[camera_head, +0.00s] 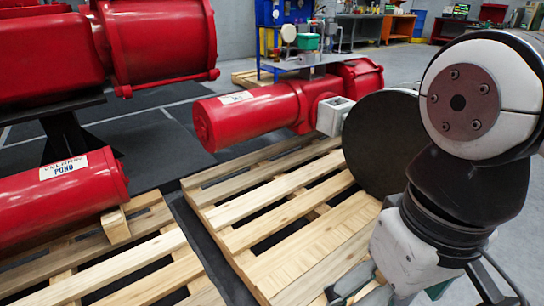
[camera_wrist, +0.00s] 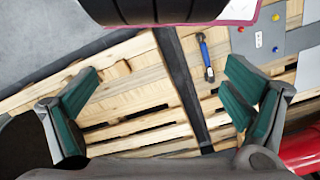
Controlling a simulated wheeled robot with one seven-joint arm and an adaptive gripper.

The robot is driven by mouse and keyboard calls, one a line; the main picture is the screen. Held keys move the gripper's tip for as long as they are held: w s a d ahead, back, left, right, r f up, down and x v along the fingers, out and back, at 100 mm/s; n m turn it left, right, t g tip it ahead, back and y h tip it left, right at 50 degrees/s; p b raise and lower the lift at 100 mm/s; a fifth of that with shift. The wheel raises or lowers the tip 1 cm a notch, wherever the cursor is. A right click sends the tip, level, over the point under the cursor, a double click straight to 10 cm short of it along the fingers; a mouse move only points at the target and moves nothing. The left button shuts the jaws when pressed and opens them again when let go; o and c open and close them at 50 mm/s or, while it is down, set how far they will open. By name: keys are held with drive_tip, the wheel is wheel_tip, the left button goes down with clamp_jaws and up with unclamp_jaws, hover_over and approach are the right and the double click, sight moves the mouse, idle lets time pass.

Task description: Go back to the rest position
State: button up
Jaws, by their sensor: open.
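My gripper (camera_wrist: 160,92) is open in the wrist view, its two green-padded fingers wide apart with nothing between them. It hangs above a slatted wooden pallet (camera_wrist: 135,85). In the head view only part of my gripper (camera_head: 352,283) shows at the bottom edge, in front of the pallet (camera_head: 290,200). My white and black arm fills the right side and hides what is behind it. No rest position is marked in either view.
A red valve actuator (camera_head: 262,114) lies on the pallet, close to my arm. Workbenches (camera_head: 360,28) stand far back.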

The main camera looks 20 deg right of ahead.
wheel_tip(320, 180, up, 33)
drive_tip(key=t+p, duration=0.4)
drive_tip(key=p, duration=2.7)
drive_tip(key=shift+d, duration=0.2)
drive_tip(key=shift+r, duration=0.1)
